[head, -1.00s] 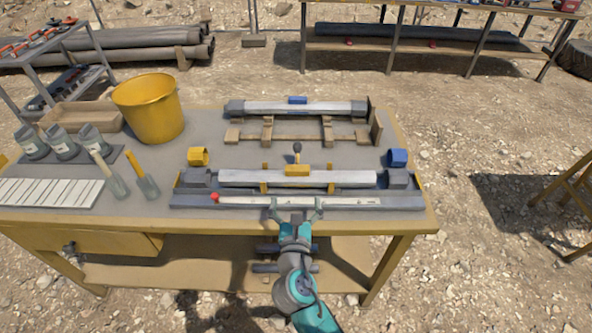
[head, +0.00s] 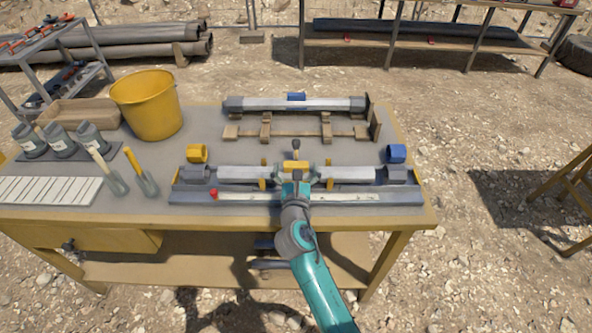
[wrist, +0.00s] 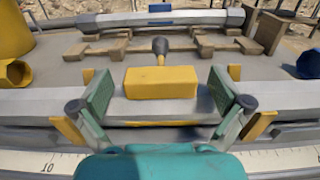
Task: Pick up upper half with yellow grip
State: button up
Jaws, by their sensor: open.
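The upper half (head: 347,173) is a long pale grey half-tube with dark ends, lying level in the front cradle between yellow upright pegs. Its yellow grip (head: 296,167) is a block at the middle of its top; it also shows in the wrist view (wrist: 161,82). My gripper (head: 296,174) is over the middle of the tube. In the wrist view my gripper (wrist: 160,100) is open, with one green-padded finger on each side of the yellow grip and a gap at both sides. Whether the fingertips touch the tube is unclear.
A dark ball-topped knob (wrist: 160,46) stands just behind the grip. A second tube with a blue grip (head: 296,97) lies on wooden supports behind. A yellow ring (head: 197,153) and a blue ring (head: 396,153) flank the cradle. A measuring strip (head: 340,197) runs along the front.

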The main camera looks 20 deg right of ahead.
jog(key=c, duration=1.7)
jog(key=shift+o, duration=0.2)
jog(key=shift+r, duration=0.1)
jog(key=shift+r, duration=0.1)
